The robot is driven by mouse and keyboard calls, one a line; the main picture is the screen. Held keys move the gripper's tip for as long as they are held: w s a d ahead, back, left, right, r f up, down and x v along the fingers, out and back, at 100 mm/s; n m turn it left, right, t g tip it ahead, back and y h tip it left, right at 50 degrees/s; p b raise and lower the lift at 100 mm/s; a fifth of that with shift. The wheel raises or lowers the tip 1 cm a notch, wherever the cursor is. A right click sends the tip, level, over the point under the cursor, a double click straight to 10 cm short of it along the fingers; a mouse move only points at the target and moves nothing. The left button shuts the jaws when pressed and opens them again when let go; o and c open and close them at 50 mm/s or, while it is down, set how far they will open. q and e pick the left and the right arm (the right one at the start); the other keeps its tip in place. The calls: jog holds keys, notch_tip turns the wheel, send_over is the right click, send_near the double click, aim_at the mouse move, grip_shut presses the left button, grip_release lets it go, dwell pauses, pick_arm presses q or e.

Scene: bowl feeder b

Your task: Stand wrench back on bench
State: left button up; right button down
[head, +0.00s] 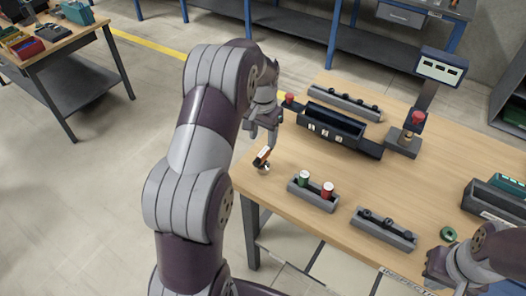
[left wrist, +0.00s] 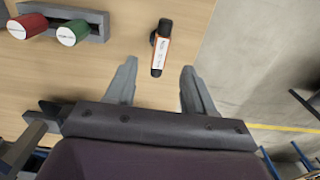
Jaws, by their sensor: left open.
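The orange, white and black tool that I take for the wrench (head: 262,157) is at the left edge of the wooden bench (head: 300,163). It looks tilted in the head view; I cannot tell how its lower end rests. In the left wrist view the tool (left wrist: 160,48) lies just ahead of the gap between the fingers. My left gripper (head: 262,138) is open and empty, close above the wrench and apart from it. Its two fingers also show in the left wrist view (left wrist: 158,72). My right gripper (head: 437,272) is at the lower right, partly cut off, its jaws unclear.
A grey holder (head: 322,205) with a green and a red cylinder stands right of the wrench. A knobbed rack (head: 384,230), green ring (head: 448,234), black bin (head: 320,133) and display stand (head: 440,66) are further along.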

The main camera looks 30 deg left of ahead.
pick_arm(q)
jog(key=s+d+r+p, duration=0.1)
jog(key=s+d+r, duration=0.1)
jog(key=s+d, duration=0.4)
jog(key=s+d+r+t, duration=0.1)
jog(key=s+d, duration=0.5)
jog(key=s, duration=0.7)
jog(key=shift+s+r+n+p, duration=0.25)
jog(key=shift+r+n+p, duration=0.1)
jog(key=shift+r, duration=0.1)
jog(key=shift+s, duration=0.1)
